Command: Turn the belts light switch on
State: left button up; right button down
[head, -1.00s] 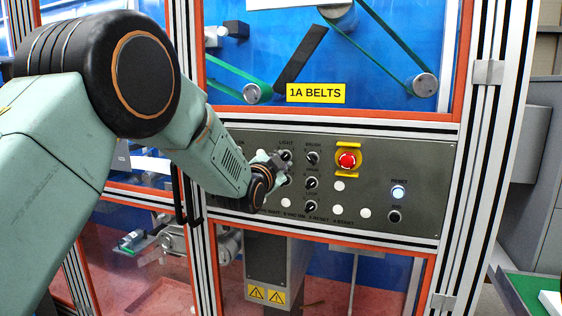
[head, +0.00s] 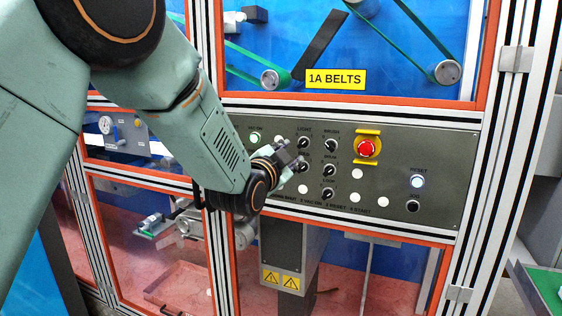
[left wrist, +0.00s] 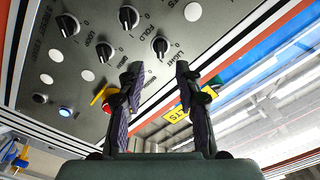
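The light switch is a black rotary knob (head: 304,142) under the LIGHT label on the grey control panel (head: 440,150), below the yellow 1A BELTS sign (head: 336,79). In the left wrist view the light knob (left wrist: 160,45) shows beyond the gap between my fingertips. My left gripper (head: 289,157) is just left of and below the knob in the head view. In the left wrist view its two dark fingers (left wrist: 160,70) are apart with nothing between them. I cannot see contact with the knob. My right gripper is in neither view.
Other black knobs, including BRUSH (head: 330,145), sit close by. A red emergency button (head: 366,148) on yellow is to the right. A lit reset button (head: 417,182) is further right. A green-lit button (head: 255,138) is left. Orange-edged frame bars surround the panel.

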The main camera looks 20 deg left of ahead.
pick_arm(q)
jog(key=shift+s+a, duration=0.1)
jog(key=shift+s, duration=2.2)
jog(key=shift+w, duration=0.1)
jog(key=s+f+n+g+b, duration=0.25)
jog(key=s+f, duration=0.35)
jog(key=f, duration=0.6)
jog(key=s+f+n+g+b, duration=0.1)
jog(key=s+f+n+g, duration=0.3)
jog(key=f, duration=0.8)
jog(key=s+f+n+g+b, duration=0.25)
jog(key=s+f, duration=0.45)
jog(key=f, duration=0.5)
jog(key=s+f+g+b, duration=0.3)
jog(key=s+f+g, duration=0.1)
jog(key=s+f, duration=0.7)
jog(key=s+f+n+g+b, duration=0.1)
jog(key=s+f+g+b, duration=0.2)
jog(key=s+f, duration=0.9)
jog(key=s+g, duration=0.2)
jog(key=s, duration=0.3)
jog(key=shift+s+y, duration=0.15)
jog(key=shift+y, duration=0.15)
jog(key=shift+s+a, duration=0.1)
jog(key=shift+a, duration=0.1)
